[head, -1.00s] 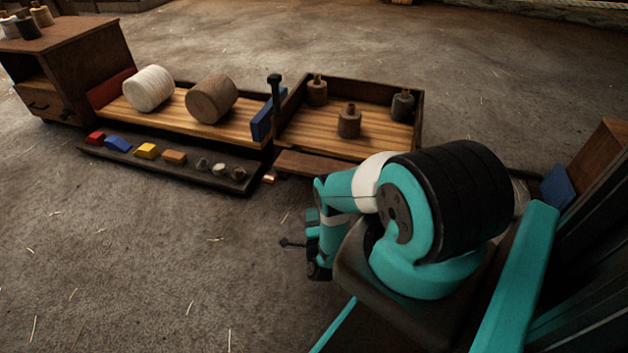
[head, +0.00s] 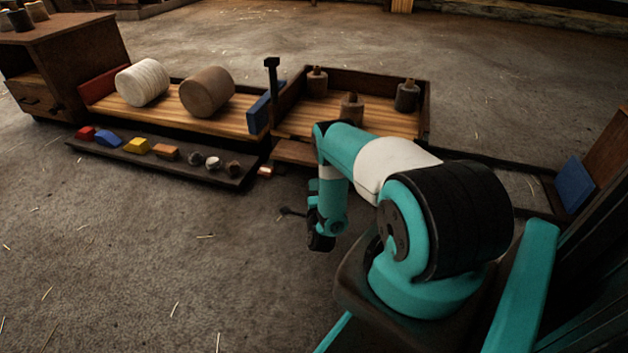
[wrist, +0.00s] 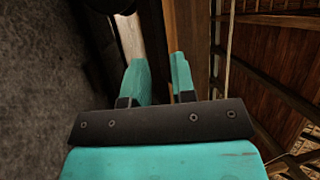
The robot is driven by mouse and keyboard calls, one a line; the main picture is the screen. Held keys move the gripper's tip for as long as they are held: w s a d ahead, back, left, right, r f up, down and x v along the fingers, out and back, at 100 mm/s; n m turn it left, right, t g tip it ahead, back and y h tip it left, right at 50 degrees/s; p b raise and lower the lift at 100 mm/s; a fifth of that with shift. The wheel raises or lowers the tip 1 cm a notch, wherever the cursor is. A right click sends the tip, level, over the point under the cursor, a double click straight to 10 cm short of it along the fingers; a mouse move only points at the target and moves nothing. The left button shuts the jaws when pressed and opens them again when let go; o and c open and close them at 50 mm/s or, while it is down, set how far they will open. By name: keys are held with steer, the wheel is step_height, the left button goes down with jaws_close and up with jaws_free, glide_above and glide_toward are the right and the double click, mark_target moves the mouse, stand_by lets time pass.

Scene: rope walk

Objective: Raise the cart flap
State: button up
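The cart (head: 345,75) stands beyond my arm in the head view, with a low wooden tray and dark rims. A brown board (head: 296,152), which looks like its flap, lies low along the near side of this tray. My arm hides the board's right part. My gripper points down over the floor on the near side of the cart, apart from the board in the head view. In the wrist view my gripper (wrist: 162,75) shows two teal fingers with a gap between them and nothing clearly held. Dark and pale wooden edges lie beyond the fingers.
Several dark weights (head: 407,95) stand in the cart tray. A second tray to the left holds a white roll (head: 142,82) and a brown roll (head: 207,92). A dark shelf (head: 190,170) carries small coloured blocks. A black post (head: 271,85) stands between trays. The near-left floor is clear.

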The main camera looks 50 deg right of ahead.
mark_target(314, 170)
steer(key=b+x, duration=0.3)
steer(key=x, duration=0.4)
steer(key=shift+w+d+r, duration=0.1)
steer(key=shift+w, duration=0.05)
jaws_close()
